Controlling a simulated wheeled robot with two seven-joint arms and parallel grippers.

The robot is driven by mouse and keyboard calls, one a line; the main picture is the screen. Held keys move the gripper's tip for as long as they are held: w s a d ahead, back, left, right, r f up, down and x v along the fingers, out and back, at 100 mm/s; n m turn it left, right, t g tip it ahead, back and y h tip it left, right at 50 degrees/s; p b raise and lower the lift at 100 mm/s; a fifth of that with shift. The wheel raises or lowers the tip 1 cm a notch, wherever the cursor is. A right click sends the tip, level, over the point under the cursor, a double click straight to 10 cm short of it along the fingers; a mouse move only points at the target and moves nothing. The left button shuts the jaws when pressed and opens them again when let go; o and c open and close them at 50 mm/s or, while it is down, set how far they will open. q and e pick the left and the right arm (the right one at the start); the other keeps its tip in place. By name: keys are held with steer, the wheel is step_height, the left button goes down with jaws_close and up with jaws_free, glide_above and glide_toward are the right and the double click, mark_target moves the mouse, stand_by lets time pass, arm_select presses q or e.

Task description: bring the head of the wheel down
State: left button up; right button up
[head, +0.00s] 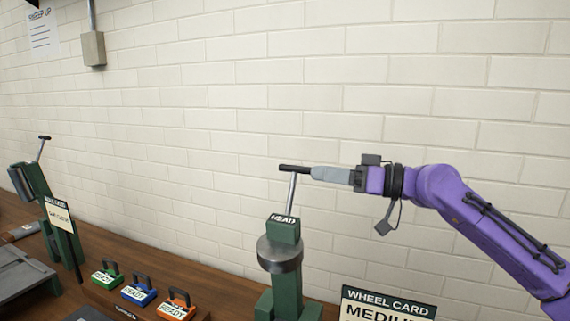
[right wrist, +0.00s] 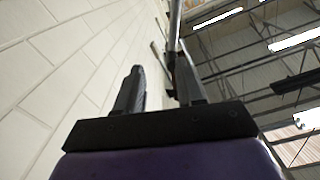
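The wheel machine is a green stand with a grey round wheel (head: 280,253) and a green block labelled HEAD (head: 284,229). A metal lever (head: 291,193) rises from the head, tilted slightly right, with a black crossbar handle (head: 293,168) on top. My right gripper (head: 314,173) is at the right end of this handle, its fingers pointing left. In the right wrist view the fingers (right wrist: 157,85) stand apart with an empty-looking gap. The lever shaft (right wrist: 175,25) shows there beyond the right finger. Whether a finger touches the handle is unclear. My left gripper is out of view.
A wheel card sign (head: 388,306) stands at the lower right. Green (head: 107,278), blue (head: 139,295) and orange (head: 175,308) handled blocks sit on the wooden bench (head: 155,262). Another green lever machine (head: 62,235) is at far left. A white brick wall (head: 230,120) is behind.

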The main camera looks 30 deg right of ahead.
mark_target(297, 169)
steer(key=x, duration=0.2)
steer(key=p+x, duration=0.1)
steer(key=x, duration=0.4)
steer(key=shift+a, duration=0.55)
steer(key=shift+w+d, duration=0.1)
steer(key=shift+s+d+r, duration=0.2)
steer(key=shift+s+r, duration=0.05)
steer(key=shift+s, duration=0.5)
steer(key=shift+c, duration=0.3)
steer(key=shift+s, duration=0.15)
steer(key=c, duration=0.6)
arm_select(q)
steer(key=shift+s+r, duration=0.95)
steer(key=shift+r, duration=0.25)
arm_select(e)
jaws_close()
